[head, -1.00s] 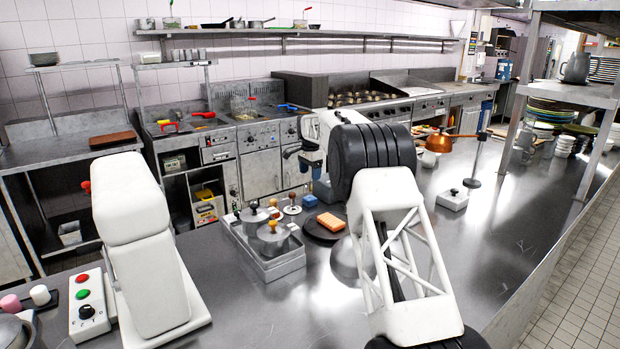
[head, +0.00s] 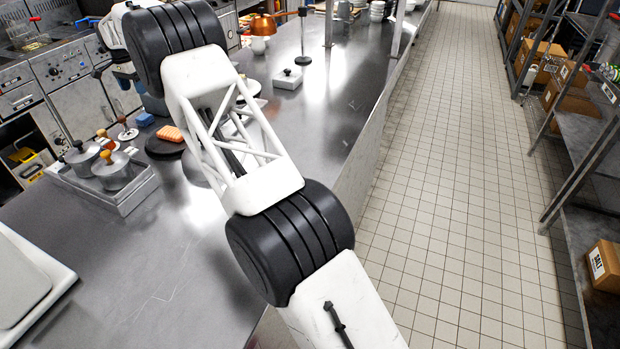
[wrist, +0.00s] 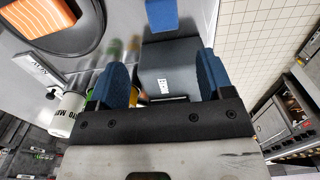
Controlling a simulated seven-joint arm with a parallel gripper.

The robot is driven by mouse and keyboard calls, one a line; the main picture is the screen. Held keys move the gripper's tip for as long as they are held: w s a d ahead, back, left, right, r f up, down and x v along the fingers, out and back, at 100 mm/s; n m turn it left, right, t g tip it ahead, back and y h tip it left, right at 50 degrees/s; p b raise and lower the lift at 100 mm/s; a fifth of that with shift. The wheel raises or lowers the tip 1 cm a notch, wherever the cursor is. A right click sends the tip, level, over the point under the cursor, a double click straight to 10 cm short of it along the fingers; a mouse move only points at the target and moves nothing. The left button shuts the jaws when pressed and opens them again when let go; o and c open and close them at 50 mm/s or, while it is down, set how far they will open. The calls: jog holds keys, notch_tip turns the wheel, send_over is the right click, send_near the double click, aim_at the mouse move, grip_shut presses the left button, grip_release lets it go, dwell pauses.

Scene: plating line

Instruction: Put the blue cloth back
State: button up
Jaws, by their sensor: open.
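The blue cloth (head: 145,119) looks like a small folded blue block on the steel counter, left of centre in the head view. A flat blue piece, seemingly the same cloth, shows at the top edge of the wrist view (wrist: 162,14), cut off by the frame. My gripper (wrist: 161,64) is open, its two blue fingers apart with nothing held between them. In the head view, my gripper is partly hidden behind my arm at the upper left.
Lidded pots stand in a steel holder (head: 125,200) to the left. The counter's right side is largely bare.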

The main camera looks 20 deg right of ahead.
jog(key=s+d+r+n+t, duration=0.1)
jog(key=s+d+r+n, duration=0.1)
jog(key=s+d+r, duration=0.95)
jog(key=s+d+r+n, duration=0.2)
jog(key=s+d+r, duration=0.65)
jog(key=s, duration=0.65)
jog(key=s+d+n, duration=0.1)
jog(key=s+d, duration=0.3)
jog(key=s, duration=0.7)
jog(key=s+d+f+n+t, duration=0.1)
jog(key=s+d, duration=0.4)
jog(key=s, duration=0.6)
jog(key=s+d+n, duration=0.1)
jog(key=s+d, duration=0.3)
jog(key=s, duration=0.6)
jog(key=s+d+f+n, duration=0.1)
jog(key=s+f, duration=0.4)
jog(key=s, duration=0.6)
jog(key=s+d+f, duration=0.3)
jog(key=s+f, duration=0.2)
jog(key=s, duration=0.5)
jog(key=shift+s+f+n+t, duration=0.2)
jog(key=shift+s+n+t, duration=0.1)
jog(key=shift+s+n, duration=0.1)
